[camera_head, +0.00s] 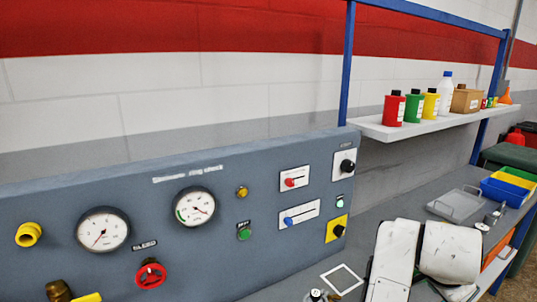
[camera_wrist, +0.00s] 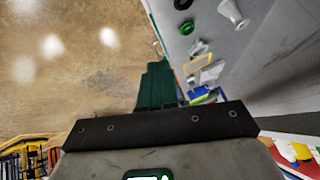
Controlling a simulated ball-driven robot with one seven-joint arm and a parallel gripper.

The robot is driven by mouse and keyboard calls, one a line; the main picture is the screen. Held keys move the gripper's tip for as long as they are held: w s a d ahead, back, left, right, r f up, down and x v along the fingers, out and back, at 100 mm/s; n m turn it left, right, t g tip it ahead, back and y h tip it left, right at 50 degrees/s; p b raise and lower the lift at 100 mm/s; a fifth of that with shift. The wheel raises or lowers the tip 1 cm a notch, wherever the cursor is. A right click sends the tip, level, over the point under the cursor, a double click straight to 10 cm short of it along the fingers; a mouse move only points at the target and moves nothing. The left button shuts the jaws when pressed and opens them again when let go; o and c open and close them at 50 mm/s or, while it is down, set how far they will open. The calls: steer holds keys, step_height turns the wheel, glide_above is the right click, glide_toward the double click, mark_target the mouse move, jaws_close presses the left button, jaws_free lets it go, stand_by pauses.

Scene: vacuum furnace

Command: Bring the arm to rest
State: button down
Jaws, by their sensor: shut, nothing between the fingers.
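My gripper (camera_wrist: 160,128) shows in the wrist view as a dark bar with screws across the lower part of the picture. It is shut, and nothing shows held in it. It is clear of the bench, with open floor beyond it. In the head view the white links of my arm (camera_head: 420,255) are folded at the lower right, over the grey bench. My gripper cannot be made out in that view.
A control panel (camera_head: 180,235) with gauges and knobs fills the left. A shelf (camera_head: 405,130) holds several bottles and a box. On the bench are a grey tray (camera_head: 455,205) and blue bin (camera_head: 508,191). The floor (camera_wrist: 75,75) is open at left.

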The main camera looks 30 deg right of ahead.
steer(key=s+a+f+n+y, duration=0.25)
steer(key=a+f+n, duration=0.65)
steer(key=f+n, duration=0.45)
steer(key=s+a+f+n+g+y, duration=0.1)
steer(key=s+a+f+n+y, duration=0.3)
steer(key=s+a+f, duration=0.6)
steer(key=s+a+n, duration=0.1)
steer(key=a+n, duration=0.1)
steer(key=a, duration=0.2)
steer(key=shift+s+f, duration=0.15)
steer(key=shift+f, duration=0.25)
